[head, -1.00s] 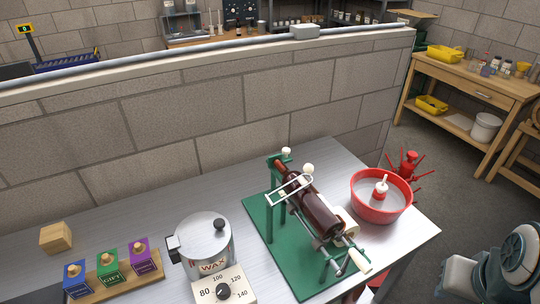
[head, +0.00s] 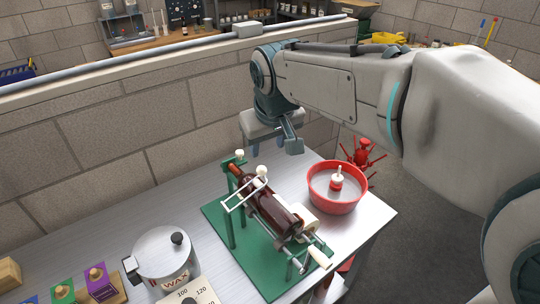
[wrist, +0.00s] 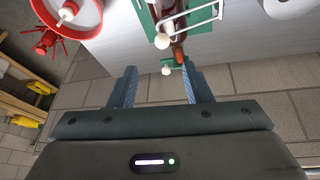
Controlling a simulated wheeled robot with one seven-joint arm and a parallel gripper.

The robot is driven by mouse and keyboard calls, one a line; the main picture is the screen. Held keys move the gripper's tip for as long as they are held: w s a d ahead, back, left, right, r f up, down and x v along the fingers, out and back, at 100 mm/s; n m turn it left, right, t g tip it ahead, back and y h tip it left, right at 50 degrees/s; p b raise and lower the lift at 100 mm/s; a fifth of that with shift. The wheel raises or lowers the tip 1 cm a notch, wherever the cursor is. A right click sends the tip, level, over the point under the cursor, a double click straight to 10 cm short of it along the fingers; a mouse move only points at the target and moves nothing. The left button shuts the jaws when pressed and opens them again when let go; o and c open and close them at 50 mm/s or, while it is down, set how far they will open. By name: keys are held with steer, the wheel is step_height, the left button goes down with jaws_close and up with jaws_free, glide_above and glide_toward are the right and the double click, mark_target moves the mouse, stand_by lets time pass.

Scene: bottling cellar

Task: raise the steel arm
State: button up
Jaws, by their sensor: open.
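A green machine (head: 231,233) stands on the steel bench and cradles a dark brown bottle (head: 268,212) lying aslant. The steel arm (head: 237,192), a bent-rod frame with a white knob (head: 261,171), lies across the bottle's upper part. A second white knob (head: 239,154) tops the green post behind. My gripper (head: 273,148) hangs above and behind the machine, open and apart from it. In the wrist view, my fingers (wrist: 159,76) are spread and empty. The steel arm (wrist: 190,23) and its knob (wrist: 162,41) show beyond them.
A red bowl (head: 334,201) stands right of the machine, with a red spiked stand (head: 362,154) behind it. A wax pot (head: 163,255) and colored boxes stand at the left. A block wall (head: 130,130) with a pipe on top runs behind the bench.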

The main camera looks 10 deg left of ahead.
mark_target(262, 168)
steer(key=x, duration=0.4)
steer(key=p+x, duration=0.1)
steer(key=x, duration=0.4)
steer(key=p+x, duration=0.1)
steer(key=x, duration=0.3)
steer(key=shift+w+a+f, duration=0.15)
steer(key=shift+a+f, duration=0.2)
steer(key=shift+a, duration=0.05)
